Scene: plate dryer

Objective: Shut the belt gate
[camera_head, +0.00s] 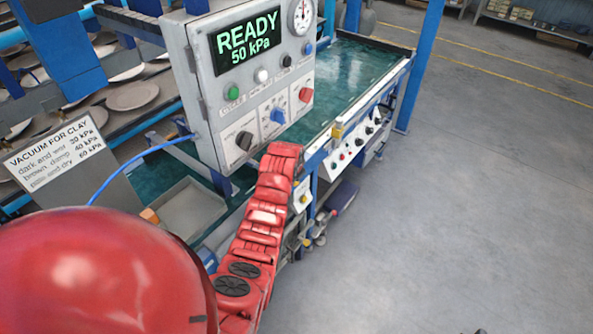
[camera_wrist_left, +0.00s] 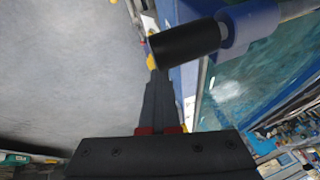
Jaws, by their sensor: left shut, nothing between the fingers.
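A black cylindrical grip (camera_wrist_left: 184,42) with a blue collar (camera_wrist_left: 250,24) on a grey rod shows at the top of the left wrist view. It may be the belt gate's handle; I cannot make out the whole gate. My left gripper (camera_wrist_left: 158,82) is shut and empty, its fingertips just below the grip's left end. I cannot tell whether they touch. In the head view my red left arm reaches up beside the green belt (camera_head: 365,62), and its gripper is hidden. My right gripper is not in view.
A grey control box (camera_head: 205,108) with a green "READY 50 kPa" display stands close behind my arm. A white button panel (camera_head: 352,143) runs along the belt's edge. A blue post (camera_head: 420,65) rises at the belt's right. Grey floor (camera_head: 480,190) lies open to the right.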

